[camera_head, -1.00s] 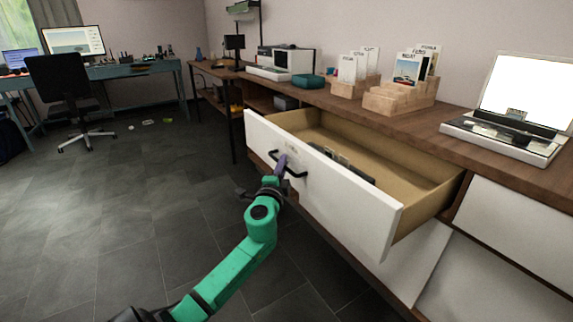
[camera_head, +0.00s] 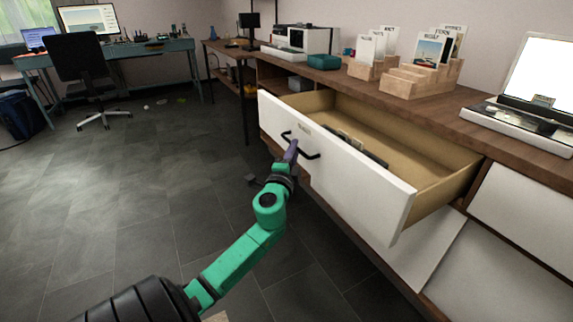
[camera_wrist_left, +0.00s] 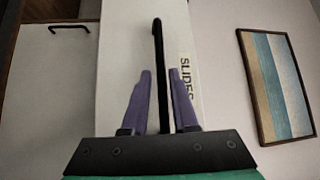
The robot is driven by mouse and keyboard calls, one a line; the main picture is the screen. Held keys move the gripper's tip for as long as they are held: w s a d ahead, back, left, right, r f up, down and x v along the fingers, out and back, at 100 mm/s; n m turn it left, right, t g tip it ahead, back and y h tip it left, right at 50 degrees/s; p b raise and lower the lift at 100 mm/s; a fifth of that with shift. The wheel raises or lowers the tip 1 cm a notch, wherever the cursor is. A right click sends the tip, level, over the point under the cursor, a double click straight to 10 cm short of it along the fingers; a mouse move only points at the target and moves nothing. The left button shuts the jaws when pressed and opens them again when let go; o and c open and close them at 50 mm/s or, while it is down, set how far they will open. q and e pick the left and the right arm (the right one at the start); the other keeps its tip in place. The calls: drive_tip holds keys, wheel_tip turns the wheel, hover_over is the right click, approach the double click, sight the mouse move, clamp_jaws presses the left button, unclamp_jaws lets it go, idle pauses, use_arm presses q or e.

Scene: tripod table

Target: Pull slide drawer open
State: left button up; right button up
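The slide drawer (camera_head: 345,172) has a white front and stands well out from the wooden cabinet, its tan inside showing. The wrist view shows part of a "SLIDES" label (camera_wrist_left: 186,76) on its front. A black bar handle (camera_head: 312,156) is on the front; it also shows in the wrist view (camera_wrist_left: 158,50). My left gripper (camera_head: 292,150), on a green arm, is at the handle. In the wrist view its purple fingers (camera_wrist_left: 161,72) stand apart on either side of the handle, with gaps showing. My right gripper is in neither view.
The cabinet top (camera_head: 365,88) holds wooden card racks (camera_head: 420,80), a teal box (camera_head: 324,62) and a laptop-like device (camera_head: 525,118) near the drawer. Dark items (camera_head: 358,150) lie inside the drawer. The tiled floor (camera_head: 150,190) left of the drawer is clear.

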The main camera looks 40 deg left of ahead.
use_arm(q)
drive_tip(key=b+v, duration=0.1)
drive_tip(key=v, duration=1.1)
drive_tip(key=shift+s, duration=0.2)
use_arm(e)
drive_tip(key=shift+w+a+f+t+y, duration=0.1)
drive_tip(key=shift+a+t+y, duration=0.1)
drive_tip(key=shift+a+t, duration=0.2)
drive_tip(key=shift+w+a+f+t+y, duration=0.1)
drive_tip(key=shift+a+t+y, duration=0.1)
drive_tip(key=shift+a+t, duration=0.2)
use_arm(q)
drive_tip(key=shift+r, duration=0.1)
